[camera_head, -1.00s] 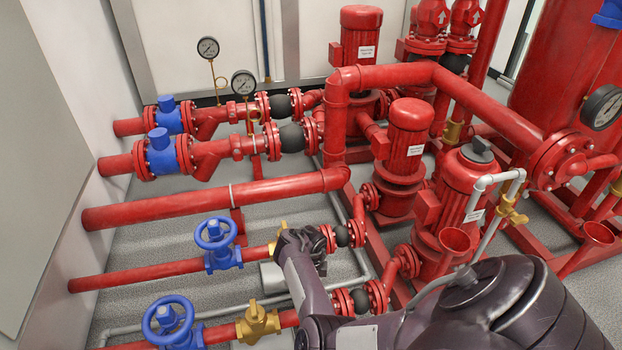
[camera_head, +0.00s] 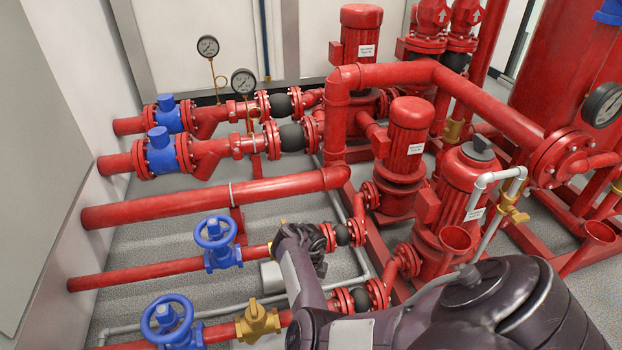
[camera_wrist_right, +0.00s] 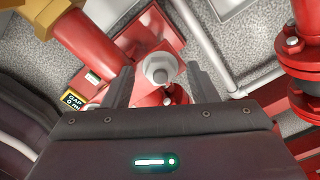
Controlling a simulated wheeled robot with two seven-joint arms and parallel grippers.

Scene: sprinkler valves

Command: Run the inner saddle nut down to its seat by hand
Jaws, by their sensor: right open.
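In the right wrist view, a pale grey hex nut (camera_wrist_right: 159,69) with a rounded stud end sits on a red bracket (camera_wrist_right: 140,32). My right gripper (camera_wrist_right: 160,74) is open, with one dark finger on each side of the nut. Gaps show between the fingers and the nut, so no grip is visible. In the head view my right arm reaches in from the lower right, and its dark wrist (camera_head: 300,252) is over the lower red pipe run. The nut and fingertips are hidden there behind the wrist. My left gripper is not in view.
Brass fittings (camera_wrist_right: 82,36) and a flanged red pipe (camera_wrist_right: 302,50) flank the gripper in the wrist view. A thin grey conduit (camera_wrist_right: 205,45) runs close by. Blue handwheel valves (camera_head: 216,240) stand left of my wrist, with red pumps (camera_head: 407,150) behind.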

